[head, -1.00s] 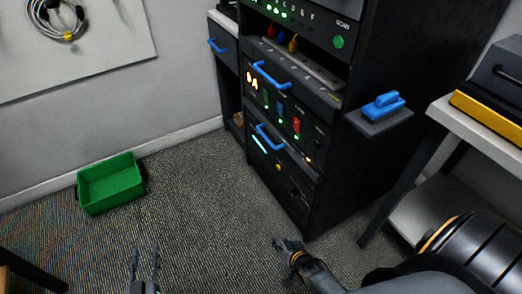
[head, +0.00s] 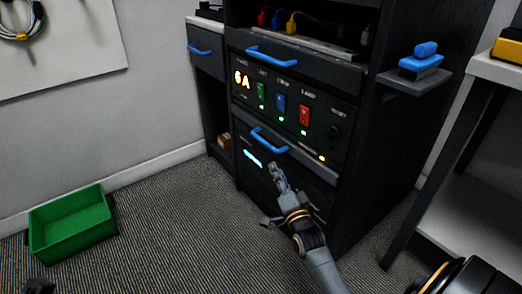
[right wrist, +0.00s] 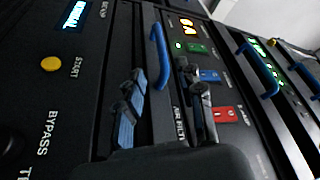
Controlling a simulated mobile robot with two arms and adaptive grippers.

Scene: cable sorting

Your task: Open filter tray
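In the right wrist view, the blue handle (right wrist: 160,57) stands beyond my fingers, beside partly hidden "AIR FILT" lettering. My right gripper (head: 277,176) is in front of the panel, below the handle. In the right wrist view, my right gripper (right wrist: 165,98) is open, its fingers apart with nothing held between them. The handle appears clear of both fingers. A dark tip at the lower left edge may be my left gripper (head: 38,286).
Above the tray is a panel with green, blue and red switches (head: 282,107). Another blue-handled drawer (head: 295,66) is higher. A green bin (head: 70,225) stands on the floor at left. A side shelf (head: 414,80) and white table (head: 490,185) flank the cabinet at right.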

